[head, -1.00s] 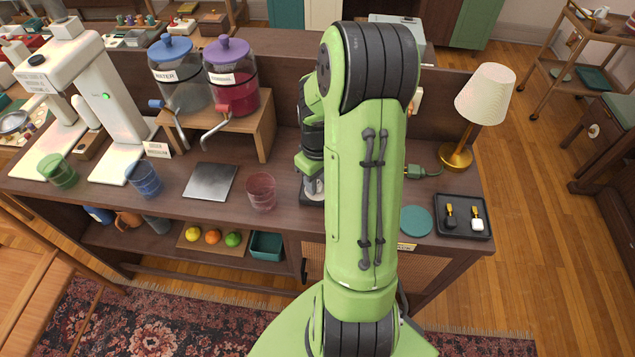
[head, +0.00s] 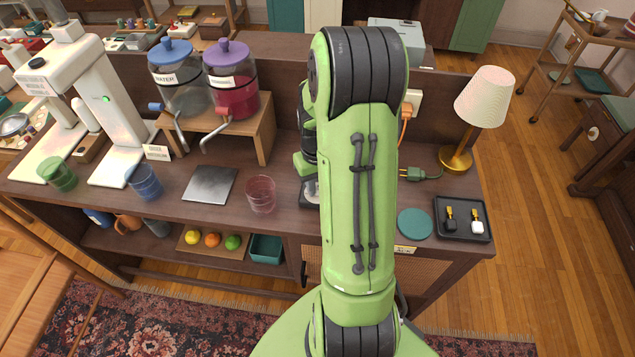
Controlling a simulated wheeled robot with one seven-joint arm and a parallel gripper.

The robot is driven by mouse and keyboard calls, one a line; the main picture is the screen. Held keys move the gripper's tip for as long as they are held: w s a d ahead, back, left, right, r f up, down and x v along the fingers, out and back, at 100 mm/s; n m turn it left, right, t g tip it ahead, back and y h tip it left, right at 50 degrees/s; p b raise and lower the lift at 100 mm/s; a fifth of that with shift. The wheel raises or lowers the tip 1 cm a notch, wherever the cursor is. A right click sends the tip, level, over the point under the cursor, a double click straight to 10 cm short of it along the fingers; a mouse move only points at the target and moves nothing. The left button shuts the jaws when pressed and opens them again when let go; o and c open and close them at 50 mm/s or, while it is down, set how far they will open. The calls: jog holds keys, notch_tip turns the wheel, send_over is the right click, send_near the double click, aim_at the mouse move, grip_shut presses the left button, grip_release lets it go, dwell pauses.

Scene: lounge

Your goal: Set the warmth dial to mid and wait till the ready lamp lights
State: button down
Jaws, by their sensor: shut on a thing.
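My arm crosses the middle of the head view and covers much of the counter behind it. The wrist end of my gripper (head: 305,163) shows at the arm's left edge, low over the counter. Its fingertips and what they hold are hidden. Part of a dark-based appliance with a light grey top (head: 311,193) shows just below it, mostly covered by my arm. I cannot make out a warmth dial or its setting, or identify a ready lamp. A small green light (head: 106,99) glows on the white machine (head: 112,120) at the left.
A pink glass (head: 261,194) and a metal plate (head: 209,184) stand left of my gripper. Two dispensers (head: 233,90) stand on a wooden riser. At right are a lamp (head: 482,97), a teal disc (head: 414,223), a black tray (head: 440,232) and an orange plug (head: 406,111).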

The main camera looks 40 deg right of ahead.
aim_at(317, 187)
dwell(0.3)
jog(key=c, duration=1.2)
grip_release()
notch_tip(317, 187, up, 16)
jog(key=p, duration=0.4)
jog(key=shift+f, duration=0.1)
